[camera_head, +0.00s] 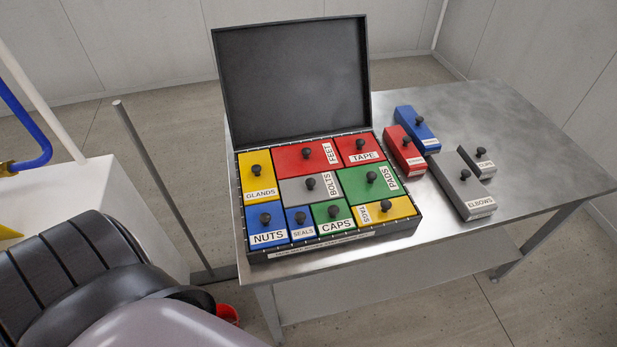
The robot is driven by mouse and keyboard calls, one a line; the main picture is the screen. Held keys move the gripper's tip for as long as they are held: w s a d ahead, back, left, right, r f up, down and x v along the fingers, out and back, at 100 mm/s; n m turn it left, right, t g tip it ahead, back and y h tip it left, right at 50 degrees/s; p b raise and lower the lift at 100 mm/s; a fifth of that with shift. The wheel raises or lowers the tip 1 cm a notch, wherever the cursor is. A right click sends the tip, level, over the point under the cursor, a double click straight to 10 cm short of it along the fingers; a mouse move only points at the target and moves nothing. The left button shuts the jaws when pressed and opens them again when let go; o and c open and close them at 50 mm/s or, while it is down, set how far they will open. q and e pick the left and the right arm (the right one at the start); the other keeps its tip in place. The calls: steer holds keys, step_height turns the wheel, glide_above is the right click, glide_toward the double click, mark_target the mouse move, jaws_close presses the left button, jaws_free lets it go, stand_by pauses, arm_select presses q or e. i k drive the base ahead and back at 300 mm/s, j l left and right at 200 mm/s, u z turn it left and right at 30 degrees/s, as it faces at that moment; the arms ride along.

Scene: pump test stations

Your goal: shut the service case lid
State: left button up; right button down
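The service case (334,240) is a black tray on the metal table. Its dark lid (292,80) stands open, nearly upright, along the case's back edge. Knobbed, coloured blocks fill the case, including the yellow GLANDS block (259,181), the red TAPE block (361,151), the green PADS block (384,184) and the blue NUTS block (266,226). The black knobs stand up from the blocks. Neither gripper shows; part of my own arm fills the lower left corner, left of the case and apart from it.
Right of the case lie loose blocks: a blue one (411,124), a red one (402,152), a grey ELBOWS block (462,187) and a small grey block (480,162). The table (530,150) is bare at the right. A thin grey post (152,168) stands to the left.

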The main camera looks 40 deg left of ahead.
mark_target(284, 82)
steer(key=l+u, duration=0.15)
steer(key=u, duration=0.25)
steer(key=i+l+u, duration=0.15)
steer(key=u, duration=0.25)
steer(key=l+u, duration=0.15)
steer(key=u, duration=0.25)
steer(key=l+u, duration=0.2)
steer(key=u, duration=0.25)
steer(key=l+u, duration=0.15)
steer(key=u, duration=0.25)
